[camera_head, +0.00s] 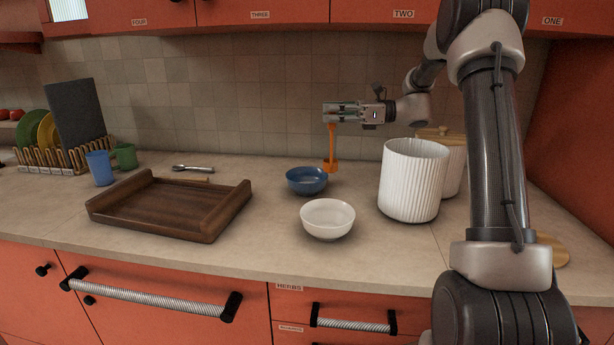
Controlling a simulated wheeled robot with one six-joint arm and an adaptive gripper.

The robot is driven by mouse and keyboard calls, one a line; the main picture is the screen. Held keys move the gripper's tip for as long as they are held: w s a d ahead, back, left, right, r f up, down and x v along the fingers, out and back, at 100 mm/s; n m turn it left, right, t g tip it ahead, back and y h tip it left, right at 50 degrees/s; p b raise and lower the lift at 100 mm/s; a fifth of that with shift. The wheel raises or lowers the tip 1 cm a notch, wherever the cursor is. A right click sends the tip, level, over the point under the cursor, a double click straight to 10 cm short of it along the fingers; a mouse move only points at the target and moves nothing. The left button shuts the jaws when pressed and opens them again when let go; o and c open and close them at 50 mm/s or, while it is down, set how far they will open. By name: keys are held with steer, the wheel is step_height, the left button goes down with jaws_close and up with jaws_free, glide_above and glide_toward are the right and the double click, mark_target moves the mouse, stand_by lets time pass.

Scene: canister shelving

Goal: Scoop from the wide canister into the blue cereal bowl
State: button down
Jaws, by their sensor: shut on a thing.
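My gripper (343,112) is shut on the handle of an orange scoop (331,148). The scoop hangs down, its head behind and a little right of the blue cereal bowl (307,181). Whether the scoop holds anything cannot be seen. The blue bowl stands upright on the counter. The wide canister (411,182) is white and ribbed, standing to the right of the bowl. Its contents are hidden by its wall from this angle.
A white bowl (327,219) stands in front of the blue one. A second canister (453,167) with a wooden lid stands behind the wide one. A wooden tray (214,233), a spoon (193,168), a blue cup (100,168) and a dish rack (52,162) are left.

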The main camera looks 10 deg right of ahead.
steer(key=s+d+r, duration=0.1)
steer(key=d+r, duration=0.3)
steer(key=d, duration=0.1)
steer(key=shift+s+d+r, duration=0.2)
steer(key=shift+s+r, duration=0.05)
steer(key=shift+r, duration=0.1)
steer(key=shift+s, duration=0.1)
stand_by(0.6)
